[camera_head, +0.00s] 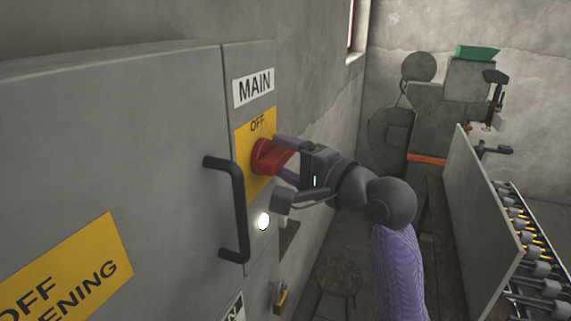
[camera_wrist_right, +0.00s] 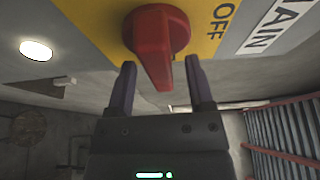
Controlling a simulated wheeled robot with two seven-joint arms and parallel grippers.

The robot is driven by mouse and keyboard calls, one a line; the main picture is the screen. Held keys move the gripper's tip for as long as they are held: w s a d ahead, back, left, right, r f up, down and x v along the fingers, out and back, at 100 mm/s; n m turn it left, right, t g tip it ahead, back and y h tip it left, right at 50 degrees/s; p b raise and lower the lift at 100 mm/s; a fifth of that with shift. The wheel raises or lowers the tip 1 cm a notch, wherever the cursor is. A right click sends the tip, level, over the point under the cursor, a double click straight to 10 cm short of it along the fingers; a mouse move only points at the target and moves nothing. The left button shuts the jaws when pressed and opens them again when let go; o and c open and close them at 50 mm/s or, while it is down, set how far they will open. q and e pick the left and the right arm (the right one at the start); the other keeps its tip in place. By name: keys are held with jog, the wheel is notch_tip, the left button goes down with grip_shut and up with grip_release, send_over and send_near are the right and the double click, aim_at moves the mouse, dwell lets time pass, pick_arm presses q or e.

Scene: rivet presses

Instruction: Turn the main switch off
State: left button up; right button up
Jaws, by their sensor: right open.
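The main switch is a red rotary knob (camera_head: 268,156) on a yellow plate (camera_head: 243,180) marked OFF at its top, under a MAIN label (camera_head: 254,87) on the grey cabinet. My right gripper (camera_head: 280,158) is at the knob, coming from the right. In the right wrist view the red knob (camera_wrist_right: 157,40) has its handle between the two fingers of my right gripper (camera_wrist_right: 160,80), which are open with a gap on each side. The handle points toward my gripper, away from the cabinet's yellow plate (camera_wrist_right: 105,22). My left gripper is not in view.
A black door handle (camera_head: 237,210) stands out from the cabinet left of the switch. A lit white lamp (camera_head: 263,221) is below the knob. A stool (camera_head: 339,277), a grey-green machine (camera_head: 440,115) and a rack of rollers (camera_head: 530,255) stand to the right.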

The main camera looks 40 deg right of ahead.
jog(key=shift+w, duration=0.2)
jog(key=shift+c, duration=0.6)
grip_shut()
